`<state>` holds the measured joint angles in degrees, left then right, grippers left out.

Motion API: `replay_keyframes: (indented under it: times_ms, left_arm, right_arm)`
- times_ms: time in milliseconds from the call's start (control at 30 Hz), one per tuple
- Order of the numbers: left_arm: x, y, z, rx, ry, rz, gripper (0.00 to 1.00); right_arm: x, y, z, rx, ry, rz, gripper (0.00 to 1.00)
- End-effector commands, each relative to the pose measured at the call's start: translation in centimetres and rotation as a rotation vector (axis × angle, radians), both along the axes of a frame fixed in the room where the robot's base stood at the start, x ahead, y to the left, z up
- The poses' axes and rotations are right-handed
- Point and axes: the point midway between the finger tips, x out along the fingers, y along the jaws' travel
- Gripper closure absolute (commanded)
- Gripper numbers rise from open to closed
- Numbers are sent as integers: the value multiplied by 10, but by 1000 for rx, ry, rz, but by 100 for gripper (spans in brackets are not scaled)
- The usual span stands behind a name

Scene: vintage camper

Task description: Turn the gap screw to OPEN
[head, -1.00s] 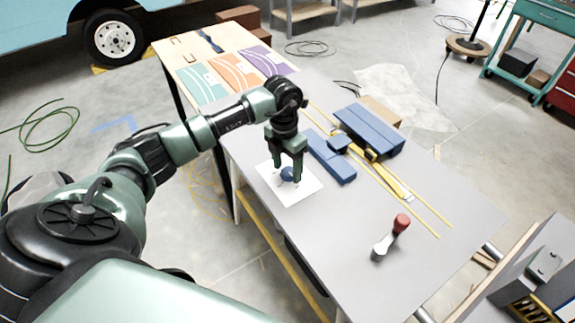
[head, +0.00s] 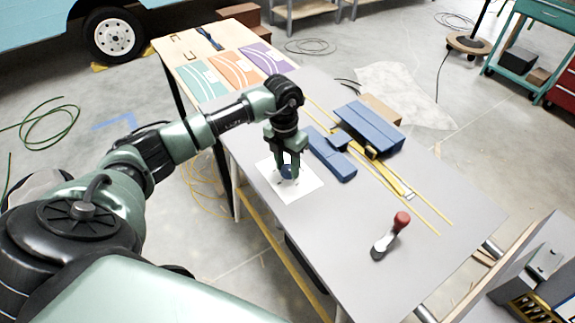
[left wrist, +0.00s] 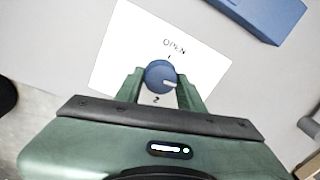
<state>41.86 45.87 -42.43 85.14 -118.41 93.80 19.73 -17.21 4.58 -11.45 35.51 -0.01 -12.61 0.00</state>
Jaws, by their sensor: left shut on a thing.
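The gap screw is a round blue knob (left wrist: 160,76) on a white card (left wrist: 118,62). In the left wrist view the card reads OPEN above the knob, with a mark "1" under that word and a "2" below the knob. The knob's pale pointer line points to the right, away from OPEN. My left gripper (left wrist: 164,84) is shut on the knob, one finger on each side. In the head view the left gripper (head: 288,172) reaches down over the card (head: 308,188) and partly hides the knob. My right gripper is not in view.
A blue block-shaped part (head: 330,157) lies just right of the card. Behind it are a larger blue part (head: 368,128) and yellow rails (head: 425,210). A red-topped handle (head: 401,220) stands at the table's front right. Bare grey tabletop (head: 345,215) lies between.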

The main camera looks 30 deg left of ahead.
Motion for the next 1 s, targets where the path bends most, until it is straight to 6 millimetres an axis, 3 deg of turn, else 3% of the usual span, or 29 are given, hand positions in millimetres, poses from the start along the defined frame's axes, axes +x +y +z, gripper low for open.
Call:
replay_keyframes:
  times_ms: [1000]
  left_arm:
    - [0,-2,2,-2,-5,933,100]
  right_arm:
    - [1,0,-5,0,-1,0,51]
